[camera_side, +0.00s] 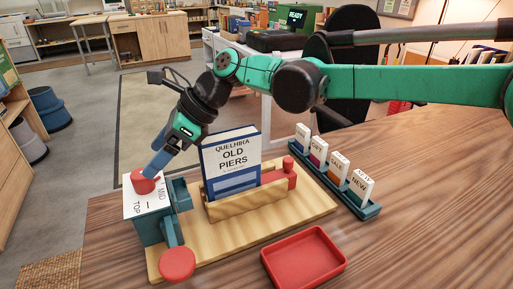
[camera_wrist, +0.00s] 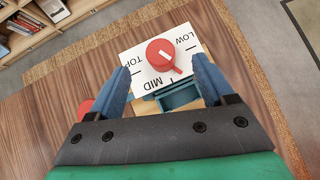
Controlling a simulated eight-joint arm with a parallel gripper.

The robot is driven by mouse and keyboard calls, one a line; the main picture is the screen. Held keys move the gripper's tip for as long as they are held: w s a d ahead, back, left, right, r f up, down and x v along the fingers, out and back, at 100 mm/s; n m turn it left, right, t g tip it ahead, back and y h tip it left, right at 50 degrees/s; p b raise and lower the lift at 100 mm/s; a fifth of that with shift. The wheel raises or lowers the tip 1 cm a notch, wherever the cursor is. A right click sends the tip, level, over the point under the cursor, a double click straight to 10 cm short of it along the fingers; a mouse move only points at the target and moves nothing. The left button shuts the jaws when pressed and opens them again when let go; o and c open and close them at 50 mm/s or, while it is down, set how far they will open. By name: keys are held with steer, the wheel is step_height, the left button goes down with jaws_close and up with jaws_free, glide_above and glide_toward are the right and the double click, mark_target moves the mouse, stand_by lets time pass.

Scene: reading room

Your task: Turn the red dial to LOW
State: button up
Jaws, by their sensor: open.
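The red dial (camera_wrist: 159,52) sits on a white plate (camera_wrist: 134,57) marked TOP, MID and LOW. In the wrist view its small pointer tab is toward the lower right, seemingly between the MID and LOW marks. The dial also shows in the side view (camera_side: 143,184), on top of a teal box (camera_side: 150,230) at the left end of a wooden board. My gripper (camera_wrist: 160,67) is open, its blue fingers on either side of the dial. In the side view the fingers (camera_side: 152,168) come down at the dial; contact cannot be told.
A book (camera_side: 231,160) stands in a wooden holder right of the dial, with a red knob (camera_side: 290,165) at its end. A red disc (camera_side: 177,263) and an empty red tray (camera_side: 304,258) are in front. Label cards stand in a teal rack (camera_side: 366,211) behind right.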

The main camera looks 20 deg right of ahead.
mark_target(140, 172)
steer(key=shift+x, duration=2.85)
jaws_close()
